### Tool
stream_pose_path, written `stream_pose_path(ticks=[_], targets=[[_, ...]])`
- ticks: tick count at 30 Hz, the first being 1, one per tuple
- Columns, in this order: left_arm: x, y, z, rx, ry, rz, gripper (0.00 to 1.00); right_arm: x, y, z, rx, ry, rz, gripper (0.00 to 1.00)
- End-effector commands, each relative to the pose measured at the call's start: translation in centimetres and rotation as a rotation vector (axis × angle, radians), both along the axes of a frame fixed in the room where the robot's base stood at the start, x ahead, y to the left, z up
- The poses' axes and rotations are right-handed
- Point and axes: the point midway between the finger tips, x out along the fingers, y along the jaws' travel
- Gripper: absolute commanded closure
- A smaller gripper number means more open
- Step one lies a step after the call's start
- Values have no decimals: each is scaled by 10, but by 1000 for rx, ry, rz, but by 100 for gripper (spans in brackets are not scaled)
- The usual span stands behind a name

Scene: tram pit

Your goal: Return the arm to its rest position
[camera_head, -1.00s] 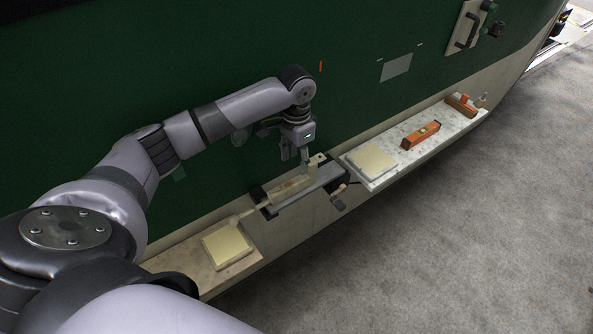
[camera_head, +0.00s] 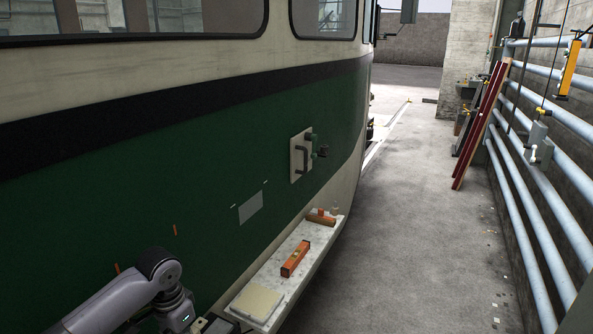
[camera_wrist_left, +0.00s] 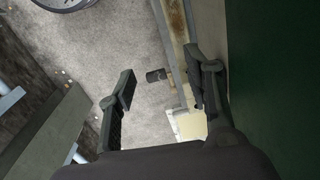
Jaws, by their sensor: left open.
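My left arm (camera_head: 125,298) comes in at the bottom left of the head view, bent at its grey and black joint beside the green tram side. Its gripper is cut off by the lower edge there. In the left wrist view my left gripper (camera_wrist_left: 161,80) shows its two dark fingers spread apart, with nothing between them. A small dark handle (camera_wrist_left: 156,75) shows beyond the fingers, and a cream square pad (camera_wrist_left: 192,126) lies by the right finger. My right arm is not in view.
A pale ledge (camera_head: 276,284) on the tram side (camera_head: 85,200) carries a cream pad (camera_head: 256,302), an orange level (camera_head: 295,259) and an orange-and-wood tool (camera_head: 321,218). Grey floor (camera_head: 420,240) is open to the right. Pipes (camera_head: 545,190) and red boards (camera_head: 481,125) line the right wall.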

Motion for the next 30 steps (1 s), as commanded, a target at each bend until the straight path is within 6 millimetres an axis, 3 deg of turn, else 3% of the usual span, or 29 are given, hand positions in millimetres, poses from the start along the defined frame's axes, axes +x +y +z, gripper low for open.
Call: stream_pose_path(ticks=[1, 6, 12, 18, 30], targets=[[-15, -23, -20, -18, 1, -41, 54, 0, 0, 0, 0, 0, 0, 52], [-67, -91, -64, -89, -66, -126, 54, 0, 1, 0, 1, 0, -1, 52], [-132, -138, -83, -174, -165, -88, 54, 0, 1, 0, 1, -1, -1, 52], [-181, -137, -81, -182, -236, 39, 54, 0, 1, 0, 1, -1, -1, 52], [-242, -98, -70, -97, -280, 235, 54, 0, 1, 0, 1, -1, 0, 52]])
